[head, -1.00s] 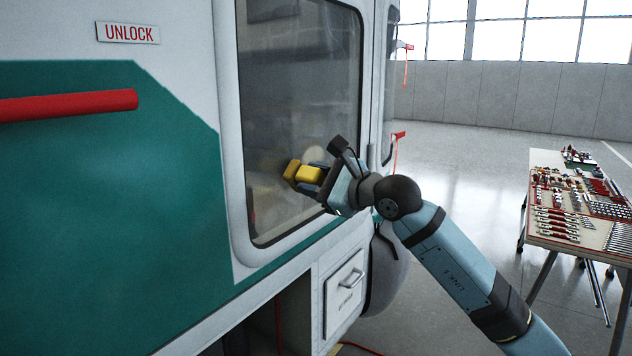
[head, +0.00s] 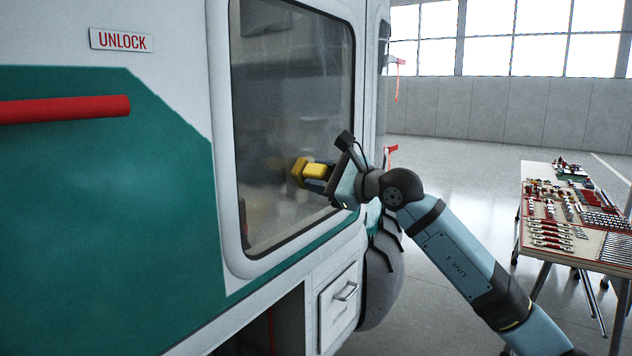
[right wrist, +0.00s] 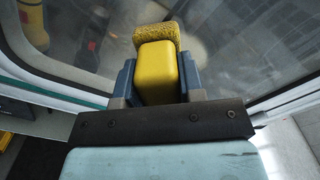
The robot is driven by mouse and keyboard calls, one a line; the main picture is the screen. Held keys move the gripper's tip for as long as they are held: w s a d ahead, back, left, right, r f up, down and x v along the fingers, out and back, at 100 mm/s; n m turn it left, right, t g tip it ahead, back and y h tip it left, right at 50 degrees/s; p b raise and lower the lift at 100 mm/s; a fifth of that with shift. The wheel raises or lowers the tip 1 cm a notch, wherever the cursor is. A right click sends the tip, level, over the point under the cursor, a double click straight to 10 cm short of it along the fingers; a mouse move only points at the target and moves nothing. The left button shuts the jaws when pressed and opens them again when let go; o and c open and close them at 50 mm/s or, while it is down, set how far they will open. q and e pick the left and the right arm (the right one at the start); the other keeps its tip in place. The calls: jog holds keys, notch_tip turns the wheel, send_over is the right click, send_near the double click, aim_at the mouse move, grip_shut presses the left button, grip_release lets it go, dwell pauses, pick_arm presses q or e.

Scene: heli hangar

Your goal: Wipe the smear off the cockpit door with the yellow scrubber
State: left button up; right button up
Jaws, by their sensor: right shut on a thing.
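The yellow scrubber (head: 301,172) is held in my right gripper (head: 318,178), in front of the cockpit door's window (head: 285,110). In the right wrist view the scrubber's yellow block (right wrist: 157,72) sits between the blue fingers, with its rough pad (right wrist: 156,37) at the far end, close to the glass. I cannot tell whether the pad touches the glass. A faint, hazy smear (head: 275,165) seems to show on the pane around the scrubber; its edges are unclear. My left gripper is not in view.
A red handle bar (head: 65,110) sticks out on the green and white panel at the left, below an UNLOCK sign (head: 121,40). A drawer (head: 339,308) is below the window. A table with many small parts (head: 575,222) stands at the right, with open floor between.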

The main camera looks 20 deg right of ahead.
jog(key=w+d+b, duration=0.2)
jog(key=w+d, duration=0.4)
jog(key=d, duration=0.1)
jog(key=shift+d+b, duration=0.4)
dwell(0.6)
jog(key=b+v, duration=0.2)
jog(key=v, duration=0.5)
jog(key=shift+s+b, duration=0.35)
jog(key=shift+r, duration=0.1)
